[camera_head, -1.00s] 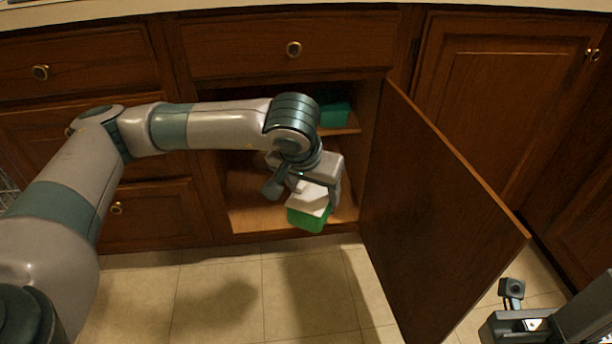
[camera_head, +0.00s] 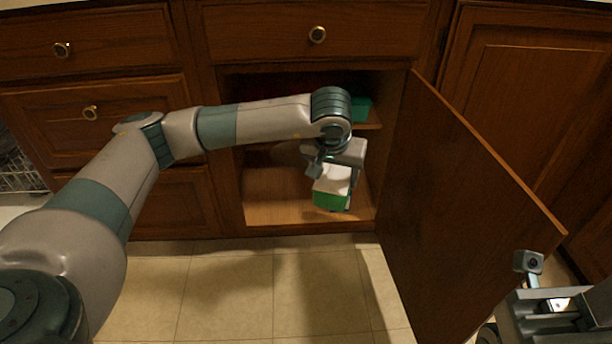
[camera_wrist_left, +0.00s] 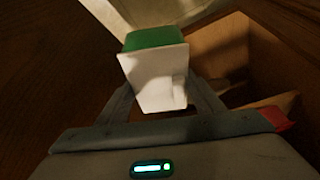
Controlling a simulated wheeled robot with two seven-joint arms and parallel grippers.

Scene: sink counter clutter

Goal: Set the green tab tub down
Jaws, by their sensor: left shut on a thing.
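The green tab tub (camera_head: 331,201) has a green body and a white top. It also shows in the left wrist view (camera_wrist_left: 152,40), with its white face toward the camera. My left gripper (camera_head: 334,172) is shut on the tub at the opening of the lower cabinet. In the wrist view its two fingers (camera_wrist_left: 160,100) lie on either side of the tub. The tub is near the front edge of the cabinet floor (camera_head: 280,208); I cannot tell whether it touches it. Part of my right arm shows at the lower right, but its fingertips are not visible.
The cabinet door (camera_head: 465,215) stands open to the right of the tub. A teal-green item (camera_head: 361,109) sits on the upper shelf, partly behind my arm. The cabinet floor left of the tub looks clear. Drawers (camera_head: 95,115) are at the left, and a dish rack (camera_head: 20,170) is at the far left edge.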

